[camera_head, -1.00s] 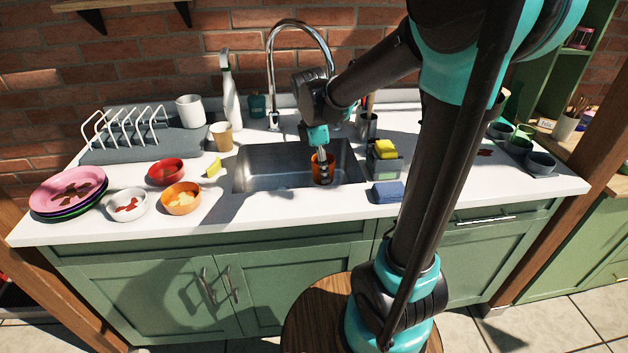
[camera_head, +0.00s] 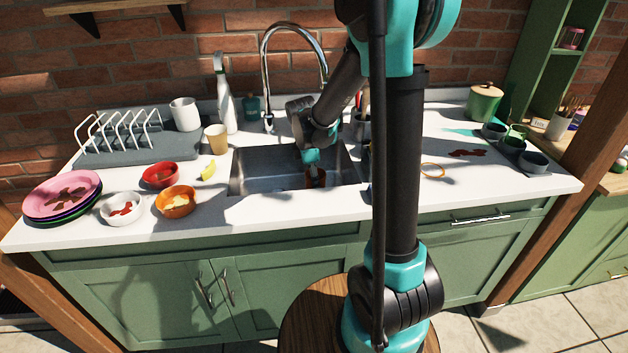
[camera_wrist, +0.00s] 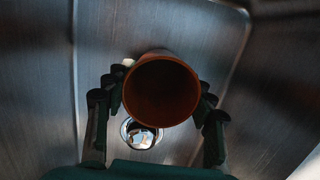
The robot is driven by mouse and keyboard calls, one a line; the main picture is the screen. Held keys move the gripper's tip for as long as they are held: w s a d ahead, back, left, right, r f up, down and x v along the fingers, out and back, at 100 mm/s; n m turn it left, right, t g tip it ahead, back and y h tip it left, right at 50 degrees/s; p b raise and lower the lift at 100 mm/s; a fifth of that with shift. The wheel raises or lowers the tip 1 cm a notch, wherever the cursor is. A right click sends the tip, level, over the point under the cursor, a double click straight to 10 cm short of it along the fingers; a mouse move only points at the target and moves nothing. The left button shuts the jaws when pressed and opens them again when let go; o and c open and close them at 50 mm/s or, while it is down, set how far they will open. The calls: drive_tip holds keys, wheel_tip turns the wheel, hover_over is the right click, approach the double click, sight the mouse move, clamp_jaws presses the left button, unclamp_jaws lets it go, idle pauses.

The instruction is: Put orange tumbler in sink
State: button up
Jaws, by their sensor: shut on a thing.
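The orange tumbler (camera_head: 315,180) is inside the sink, in its right half in the head view. My gripper (camera_head: 311,168) reaches down into the basin and is shut on the tumbler. In the wrist view the tumbler (camera_wrist: 161,92) shows its round open mouth, with the fingers of my gripper (camera_wrist: 158,100) on both sides of it. The steel sink (camera_head: 250,180) is a rectangular basin; its drain (camera_wrist: 141,134) shows just below the tumbler in the wrist view. Whether the tumbler's base touches the sink floor cannot be told.
A curved faucet (camera_head: 266,75) stands behind the sink. Left of it are a tan cup (camera_head: 217,138), a red bowl (camera_head: 160,176), an orange bowl (camera_head: 176,202), a white bowl (camera_head: 120,208) and stacked plates (camera_head: 62,180). An orange ring (camera_head: 432,170) lies on the right counter.

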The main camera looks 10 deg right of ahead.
drive_tip(key=w, duration=0.3)
drive_tip(key=shift+f, duration=0.1)
drive_tip(key=shift+s+f, duration=0.25)
drive_tip(key=shift+f, duration=0.25)
drive_tip(key=shift+f, duration=0.1)
drive_tip(key=o, duration=1.1)
drive_tip(key=shift+o, duration=0.2)
drive_tip(key=r, duration=0.4)
drive_tip(key=a+r, duration=0.1)
drive_tip(key=r, duration=0.7)
drive_tip(key=shift+a, duration=0.4)
